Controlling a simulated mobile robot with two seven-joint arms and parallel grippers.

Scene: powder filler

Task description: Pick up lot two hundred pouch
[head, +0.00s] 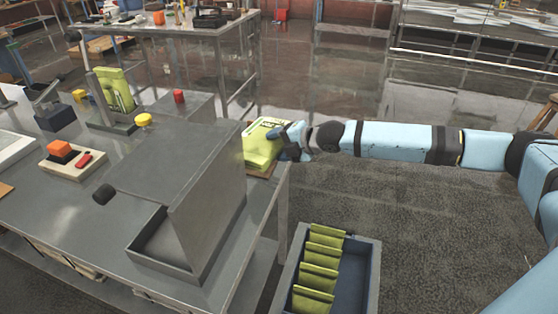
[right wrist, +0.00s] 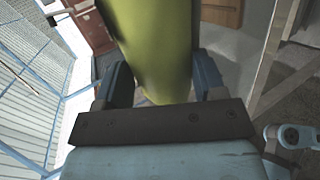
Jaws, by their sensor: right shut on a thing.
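A yellow-green pouch (head: 261,145) with dark print shows at the right end of the metal bench, beside the grey machine housing. My right gripper (head: 287,143) reaches in from the right and is shut on this pouch. In the right wrist view the pouch (right wrist: 150,45) fills the space between the two blue fingers of the gripper (right wrist: 160,84). The print is too small to read a lot number. Whether the pouch touches the bench cannot be told. My left gripper is not in view.
The grey housing (head: 205,190) stands left of the pouch. A grey bin (head: 368,265) with several yellow-green pouches (head: 322,262) is below on the floor. Another green pouch (head: 114,90) stands on the bench at back left. Open floor lies behind my right arm.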

